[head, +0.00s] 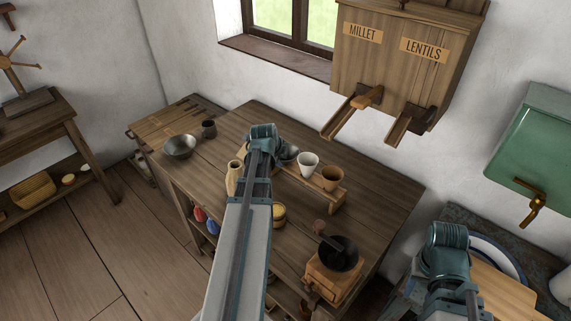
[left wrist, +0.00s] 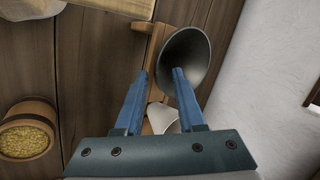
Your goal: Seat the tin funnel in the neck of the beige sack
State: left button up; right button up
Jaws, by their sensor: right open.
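The tin funnel (left wrist: 187,58) is a grey cone with its wide mouth showing in the left wrist view. In the head view it is partly hidden behind my left gripper (head: 263,135). It is on the wooden rack (head: 335,194). My left gripper also shows in the left wrist view (left wrist: 159,74), fingers apart; one fingertip overlaps the funnel's lower rim, and I cannot tell if they touch. The beige sack (head: 234,178) stands on the table just left of my left gripper. My right gripper (head: 447,240) is open and empty at the lower right.
A yellow-filled pot (head: 279,213) and a grinder (head: 335,270) stand nearer the front. A metal bowl (head: 179,147) is at the left. The millet and lentils dispenser (head: 400,65) hangs above.

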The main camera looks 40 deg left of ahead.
pick_arm(q)
jog(key=b+x, duration=0.1)
jog(key=x, duration=0.1)
jog(key=shift+w+a+f, duration=0.1)
jog(key=shift+w+f, duration=0.05)
jog(key=shift+f, duration=0.15)
jog(key=shift+r, duration=0.1)
grip_shut()
dwell(1.1)
